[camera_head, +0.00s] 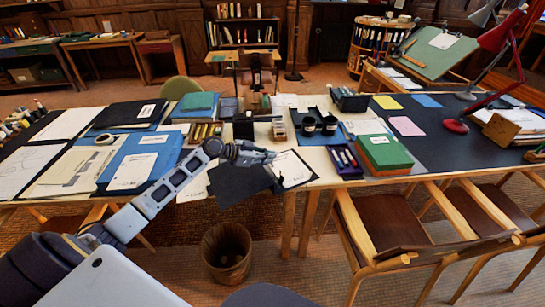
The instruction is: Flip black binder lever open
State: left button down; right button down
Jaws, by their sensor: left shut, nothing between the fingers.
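A flat black binder or folder (240,186) lies at the table's front edge in the head view, partly over the edge. A white sheet with a dark border (291,169) lies against its right side. My left gripper (268,157) is shut and empty, just above the black item's back edge and beside the white sheet. I cannot tell whether it touches either one. No lever can be made out; the gripper covers part of that area. Another black binder-like item (130,113) lies flat at the left on a blue one. My right gripper is not in view.
A blue binder (142,162) lies left of my arm. Dark cups (308,125), a blue pen tray (345,162) and a green box (384,152) stand to the right. A wastebasket (226,252) and wooden chairs (385,222) stand in front of the table.

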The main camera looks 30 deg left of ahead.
pick_arm(q)
jog(key=shift+s+a+f, duration=0.1)
jog(key=shift+s+a, duration=0.85)
jog(key=shift+s, duration=0.1)
jog(key=shift+s+a+b, duration=0.3)
jog(key=shift+s+a, duration=0.5)
jog(key=shift+s, duration=0.15)
jog(key=shift+s+a, duration=0.65)
jog(key=shift+s, duration=0.1)
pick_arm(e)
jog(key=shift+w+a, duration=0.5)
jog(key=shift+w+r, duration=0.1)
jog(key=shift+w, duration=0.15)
